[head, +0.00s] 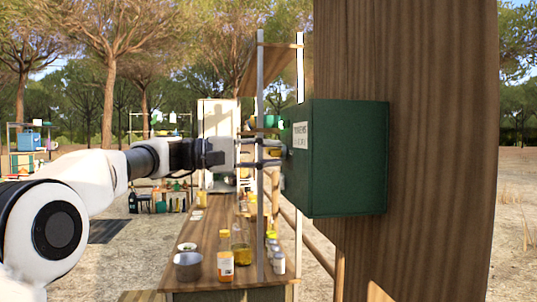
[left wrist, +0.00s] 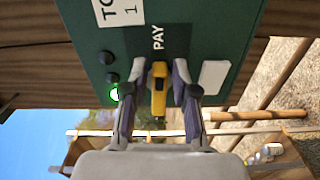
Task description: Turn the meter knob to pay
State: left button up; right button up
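The dark green meter box (head: 345,165) is fixed to a wooden post on the right of the head view. Its front fills the upper left wrist view (left wrist: 195,35), with the word PAY above a yellow knob (left wrist: 159,88). The knob's long side lies along the fingers in that view. My left gripper (head: 278,152) is at the box's front face. In the left wrist view its fingers (left wrist: 159,75) stand on either side of the knob, apart, with a narrow gap seeming to show on each side. My right gripper is not in view.
Beside the knob are a lit green lamp (left wrist: 114,94), dark round lamps or buttons and a white plate (left wrist: 214,77). The wooden post (head: 440,150) stands behind the box. A wooden counter (head: 205,250) with bottles, jars and a bowl lies below my left arm.

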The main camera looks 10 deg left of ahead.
pick_arm(q)
jog(key=v, duration=1.1)
jog(key=shift+a, duration=0.4)
jog(key=shift+s, duration=0.1)
